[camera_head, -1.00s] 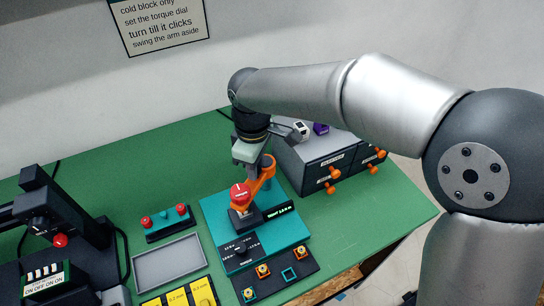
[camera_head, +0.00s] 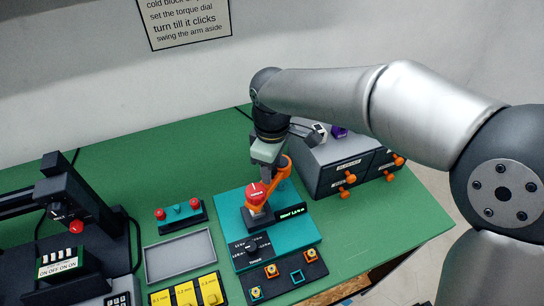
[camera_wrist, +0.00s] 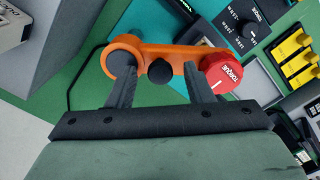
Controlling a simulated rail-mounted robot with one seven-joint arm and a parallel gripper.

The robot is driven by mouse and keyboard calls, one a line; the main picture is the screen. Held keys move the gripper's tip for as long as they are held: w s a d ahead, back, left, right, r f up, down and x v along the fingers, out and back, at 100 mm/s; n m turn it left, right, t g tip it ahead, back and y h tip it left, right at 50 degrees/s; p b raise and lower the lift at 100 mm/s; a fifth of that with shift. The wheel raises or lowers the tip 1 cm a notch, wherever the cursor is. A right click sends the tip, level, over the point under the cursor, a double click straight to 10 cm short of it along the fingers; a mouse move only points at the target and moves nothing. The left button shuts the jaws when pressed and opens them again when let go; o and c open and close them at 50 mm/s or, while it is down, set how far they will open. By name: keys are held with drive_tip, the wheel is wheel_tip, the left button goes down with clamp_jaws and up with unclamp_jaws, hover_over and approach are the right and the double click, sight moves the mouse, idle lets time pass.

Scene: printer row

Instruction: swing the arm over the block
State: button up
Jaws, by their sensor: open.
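The orange swing arm (camera_head: 281,172) stands on the teal base plate (camera_head: 231,206). Its red torque dial (camera_head: 256,192) appears above a dark block (camera_head: 260,216) in the head view; the exact alignment is hard to tell. In the wrist view the orange arm (camera_wrist: 185,55) runs across, with a round dark pivot at left, a black knob (camera_wrist: 159,71) mid-way and the red dial (camera_wrist: 221,75) at right. My gripper (camera_wrist: 160,88) is open, its fingers either side of the black knob with gaps visible. In the head view my gripper (camera_head: 267,158) is just above the arm.
A grey drawer unit (camera_head: 335,165) with orange knobs stands close at right. Left are a red-and-teal button box (camera_head: 181,214), an empty grey tray (camera_head: 180,256) and a dark machine (camera_head: 72,220). A black strip (camera_head: 284,277) with orange pieces lies in front.

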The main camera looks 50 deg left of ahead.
wheel_tip(320, 180, up, 18)
drive_tip(key=shift+f+b, duration=0.25)
drive_tip(key=shift+b, duration=0.05)
idle(0.5)
drive_tip(key=w+d+f+m, duration=0.3)
drive_tip(key=d+m, duration=0.1)
drive_tip(key=d, duration=0.6)
drive_tip(key=w+d+f+m+h, duration=0.15)
drive_tip(key=w+d+m, duration=0.25)
drive_tip(key=d, duration=0.5)
drive_tip(key=w+d+f+m+y, duration=0.1)
drive_tip(key=w+d+f+m, duration=0.25)
drive_tip(key=d, duration=0.65)
drive_tip(key=s+d+f+m, duration=0.4)
drive_tip(key=s+d+m, duration=0.1)
drive_tip(key=d, duration=0.4)
drive_tip(key=s+d+f+m, duration=0.5)
drive_tip(key=d+m, duration=0.1)
drive_tip(key=d, duration=0.3)
drive_tip(key=shift+d+t, duration=0.25)
drive_tip(key=shift+t, duration=0.05)
